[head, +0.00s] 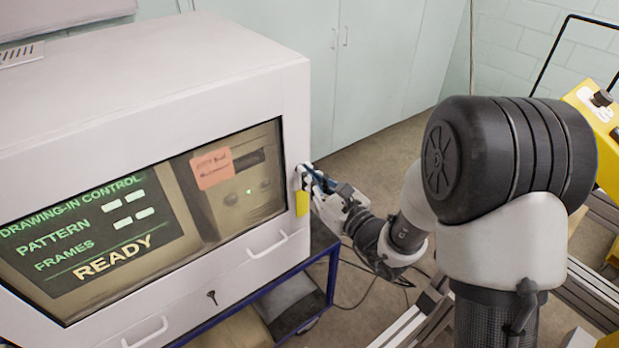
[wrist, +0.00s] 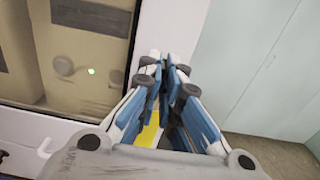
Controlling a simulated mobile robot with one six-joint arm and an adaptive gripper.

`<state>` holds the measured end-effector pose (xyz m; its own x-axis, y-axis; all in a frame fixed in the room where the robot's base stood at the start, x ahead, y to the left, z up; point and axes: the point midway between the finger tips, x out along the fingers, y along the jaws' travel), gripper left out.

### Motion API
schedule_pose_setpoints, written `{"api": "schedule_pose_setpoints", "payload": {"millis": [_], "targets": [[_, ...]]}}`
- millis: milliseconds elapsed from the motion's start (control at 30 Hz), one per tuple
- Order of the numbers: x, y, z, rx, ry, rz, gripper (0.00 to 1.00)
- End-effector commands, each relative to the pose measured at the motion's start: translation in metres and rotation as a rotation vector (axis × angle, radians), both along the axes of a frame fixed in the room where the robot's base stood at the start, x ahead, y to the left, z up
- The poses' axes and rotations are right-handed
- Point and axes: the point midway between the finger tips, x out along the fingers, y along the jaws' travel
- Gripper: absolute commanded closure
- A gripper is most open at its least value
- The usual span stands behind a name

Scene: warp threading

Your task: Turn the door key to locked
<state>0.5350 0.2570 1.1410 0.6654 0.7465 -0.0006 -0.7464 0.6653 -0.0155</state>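A white cabinet (head: 190,75) with a glass window stands at the left in the head view. My gripper (head: 308,180) is at the right edge of its front, beside the window. A yellow tag (head: 302,203) hangs just below the fingertips. In the wrist view the fingers of my gripper (wrist: 167,72) come close together against the white front, with the yellow tag (wrist: 149,132) showing between and below them. The fingers look closed on the door key, whose body is hidden between them, so its angle cannot be read.
The lit screen (head: 90,235) reads READY. An orange note (head: 211,168) is on the window. White handles (head: 267,246) and a small dark fitting (head: 211,297) are on the lower panel. Pale green lockers (head: 375,60) stand behind. Yellow machinery (head: 600,125) is at the right; cables lie on the floor.

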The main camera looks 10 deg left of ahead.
Motion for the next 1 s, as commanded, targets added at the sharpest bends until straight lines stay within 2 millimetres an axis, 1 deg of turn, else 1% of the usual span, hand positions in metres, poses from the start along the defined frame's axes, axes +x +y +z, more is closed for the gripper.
{"api": "schedule_pose_setpoints", "payload": {"millis": [167, 200, 500, 833, 967, 1000], "targets": [[0.000, 0.000, 0.000, -0.001, -0.002, 0.000, 1.00], [0.000, 0.000, 0.000, -0.001, -0.002, 0.000, 0.94], [0.000, 0.000, 0.000, 0.001, -0.001, 0.000, 0.75], [-0.002, -0.002, 0.000, 0.000, 0.000, -0.001, 0.75], [-0.011, -0.015, 0.000, 0.000, 0.001, -0.004, 0.75], [-0.016, -0.020, 0.000, 0.000, 0.003, -0.003, 0.75]]}}
